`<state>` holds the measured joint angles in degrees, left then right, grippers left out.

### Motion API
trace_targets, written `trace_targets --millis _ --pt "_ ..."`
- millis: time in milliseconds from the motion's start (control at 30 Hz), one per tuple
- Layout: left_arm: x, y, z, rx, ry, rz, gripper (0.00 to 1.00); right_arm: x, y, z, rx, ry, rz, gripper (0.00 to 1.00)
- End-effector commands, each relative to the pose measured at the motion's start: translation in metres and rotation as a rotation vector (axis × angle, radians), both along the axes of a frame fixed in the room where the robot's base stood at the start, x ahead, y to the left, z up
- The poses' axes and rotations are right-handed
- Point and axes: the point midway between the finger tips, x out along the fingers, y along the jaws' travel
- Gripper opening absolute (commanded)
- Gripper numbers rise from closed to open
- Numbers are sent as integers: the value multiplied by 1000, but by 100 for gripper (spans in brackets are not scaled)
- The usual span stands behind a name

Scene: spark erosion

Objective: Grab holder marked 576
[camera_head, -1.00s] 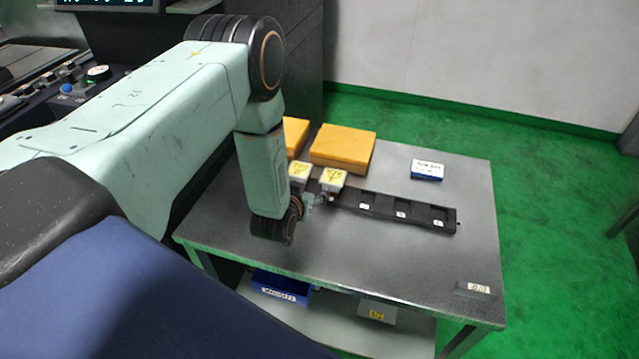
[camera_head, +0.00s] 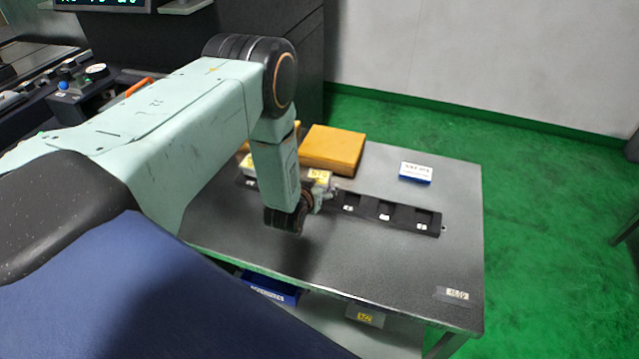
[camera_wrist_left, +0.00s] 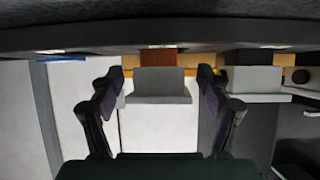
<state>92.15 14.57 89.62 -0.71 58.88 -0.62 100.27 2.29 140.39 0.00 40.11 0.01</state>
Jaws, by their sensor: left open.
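Two light grey holders with yellow labels sit at the left part of the black slotted rack (camera_head: 408,222) on the table. The right one (camera_head: 318,174) has a label that seems to read 576, but the digits are small. The left one (camera_head: 249,161) is partly behind my left arm. My left gripper (camera_head: 325,194) is at the front of the right holder, partly hidden by my wrist. In the left wrist view, its fingers (camera_wrist_left: 161,82) are open on either side of a grey holder (camera_wrist_left: 158,97), with gaps showing. A second grey holder (camera_wrist_left: 252,80) is beside it. My right gripper does not show.
Yellow-orange boxes (camera_head: 333,148) lie behind the rack. A blue and white box (camera_head: 416,172) stands at the back right of the grey table (camera_head: 385,265). The lower shelf holds a blue bin (camera_head: 270,288) and a labelled grey block (camera_head: 364,314). The table's front right is mostly clear.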

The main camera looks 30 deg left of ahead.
Motion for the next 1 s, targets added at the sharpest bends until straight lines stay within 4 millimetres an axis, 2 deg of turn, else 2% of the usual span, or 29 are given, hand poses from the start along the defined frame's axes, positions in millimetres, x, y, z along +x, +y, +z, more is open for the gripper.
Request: trace_targets --millis 167,433,1000 --pt "11 2 -6 0 -1 -1 77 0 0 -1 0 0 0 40" --pt "14 0 -7 -1 0 -2 76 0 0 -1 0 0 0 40" --pt "14 -1 -7 -1 1 -1 28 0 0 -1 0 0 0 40"
